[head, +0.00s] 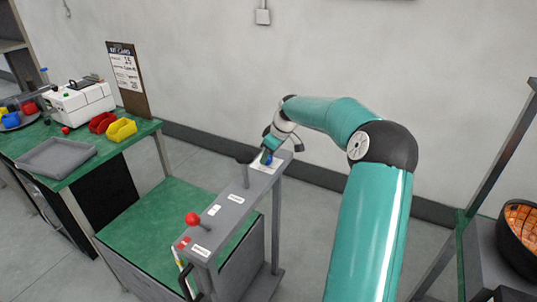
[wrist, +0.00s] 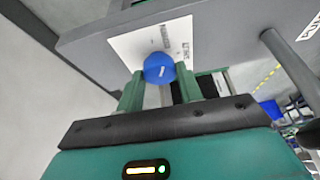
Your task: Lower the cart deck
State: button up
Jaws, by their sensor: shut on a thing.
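The cart's green deck (head: 150,228) lies low between grey sides in the head view. A grey control panel (head: 228,226) runs along the cart's right side, with labels and several levers. My gripper (wrist: 160,82) is shut on a round blue knob (wrist: 159,68) in front of a white label plate (wrist: 130,43). The blue knob also shows small at the panel's far end in the head view (head: 267,159), partly hidden by my gripper. A red-knobbed lever (head: 193,218) stands at the panel's near end. A dark-topped lever (head: 245,160) stands between them.
A green bench (head: 70,182) at left holds a grey tray (head: 55,157), red and yellow bins (head: 121,130) and a white machine (head: 78,102). A dark basket with orange contents (head: 520,222) stands at right. Bare floor lies behind the panel.

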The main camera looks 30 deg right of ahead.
jog(key=m, duration=0.2)
jog(key=m+h, duration=0.2)
jog(key=m, duration=0.1)
jog(key=shift+a+m+t, duration=0.25)
jog(key=shift+m+t, duration=0.05)
jog(key=m+h, duration=0.1)
jog(key=m, duration=0.2)
jog(key=shift+m+h, duration=0.7)
jog(key=shift+m, duration=0.8)
jog(key=shift+g, duration=0.5)
jog(key=o, duration=1)
jog(key=v, duration=1.3)
jog(key=shift+s+a+r, duration=0.1)
jog(key=shift+s+r, duration=0.15)
jog(key=shift+r, duration=0.05)
